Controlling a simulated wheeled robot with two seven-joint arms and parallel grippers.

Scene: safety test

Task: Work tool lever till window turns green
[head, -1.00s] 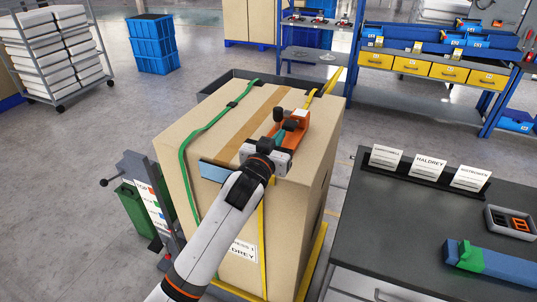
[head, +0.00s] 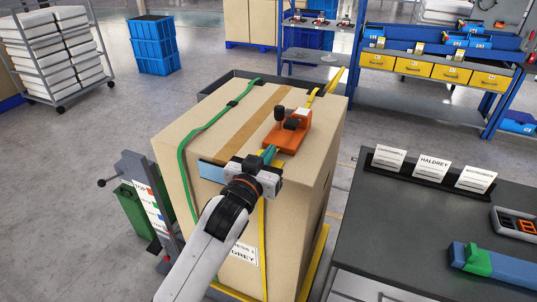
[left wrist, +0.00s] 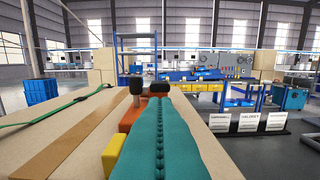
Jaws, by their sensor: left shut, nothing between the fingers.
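The orange tool (head: 290,140) sits on top of a large cardboard box (head: 235,115), in line with a yellow strap (head: 332,85). It has a black knob (head: 279,113) on a post and another dark part beside it. No green window can be made out on it. My left gripper (head: 268,154) is at the box's near top edge, just in front of the tool. Its teal fingers (left wrist: 158,130) are shut with nothing between them. In the left wrist view they hide much of the orange tool (left wrist: 130,118). My right gripper is not in view.
A green strap (head: 208,128) crosses the box top at the left. A dark workbench (head: 400,225) with name cards (head: 433,164) stands to the right. A post with a lever and a green bin (head: 132,208) stand left of the box. Open floor lies farther left.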

